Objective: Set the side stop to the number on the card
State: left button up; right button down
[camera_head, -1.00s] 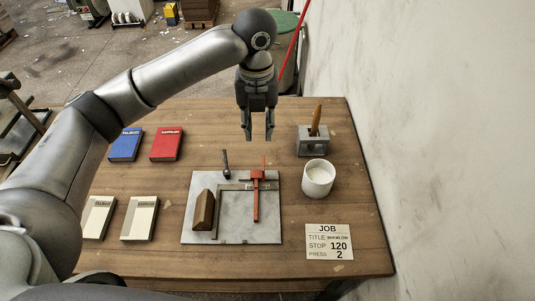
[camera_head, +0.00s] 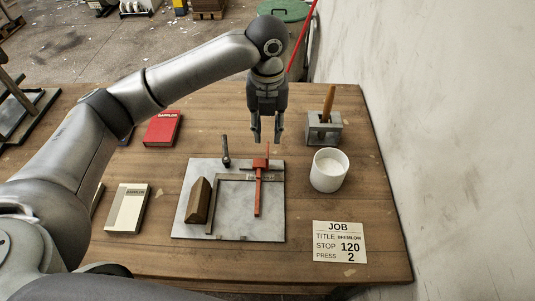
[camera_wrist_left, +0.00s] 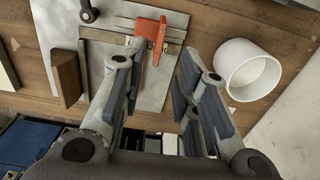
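The job card (camera_head: 340,242) lies flat at the front right of the table and reads STOP 120, PRESS 2. The red side stop (camera_head: 258,192) sits on a rail at the back right of the grey feeder board (camera_head: 240,226). It also shows in the left wrist view (camera_wrist_left: 150,35). My left gripper (camera_head: 266,140) points down above the stop's back end, open and empty. In the left wrist view its fingers (camera_wrist_left: 155,85) are apart, with the stop beyond them. Contact with the stop is not visible. My right gripper is not in view.
A wooden wedge-like block (camera_head: 198,200) and a black-knobbed lever (camera_head: 226,152) are on the board. A white cup (camera_head: 329,170) and a grey holder with a wooden handle (camera_head: 324,128) stand to the right. Red (camera_head: 163,128) and cream (camera_head: 128,208) books lie left.

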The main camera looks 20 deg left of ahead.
aim_at(268, 150)
pick_arm(q)
notch_tip(268, 150, down, 9)
jog(key=shift+f+p, duration=0.2)
jog(key=shift+p, duration=0.45)
grip_shut()
